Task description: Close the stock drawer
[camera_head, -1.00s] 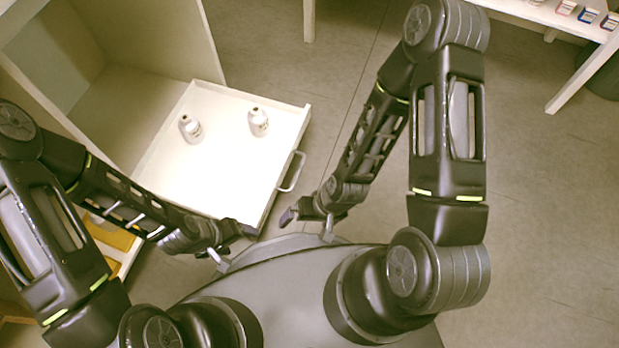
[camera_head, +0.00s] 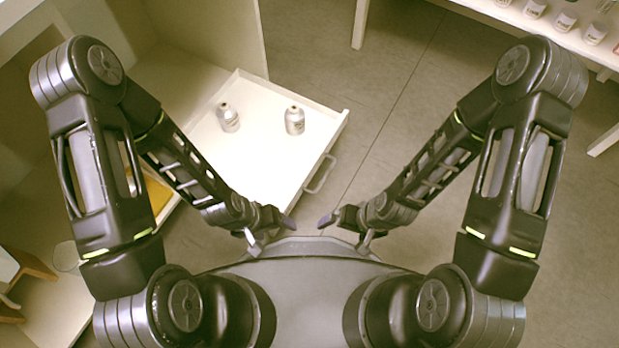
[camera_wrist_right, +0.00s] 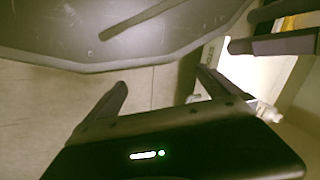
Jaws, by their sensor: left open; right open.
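The white stock drawer (camera_head: 262,175) is pulled out of the cabinet in the head view, with its handle (camera_head: 320,174) on its right-hand front. Two small bottles stand inside, one on the left (camera_head: 228,118) and one on the right (camera_head: 295,120). My left gripper (camera_head: 270,232) is open and empty in front of my base, just below the drawer's near corner. My right gripper (camera_head: 345,230) is open and empty to its right, below the handle and apart from it. The right wrist view shows the right gripper's fingers (camera_wrist_right: 165,88) spread with nothing between them.
The cabinet (camera_head: 200,40) stands at the upper left, with a yellow item (camera_head: 157,192) in a lower compartment. A white table (camera_head: 560,38) with several bottles is at the upper right. The floor (camera_head: 400,90) between drawer and table is clear.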

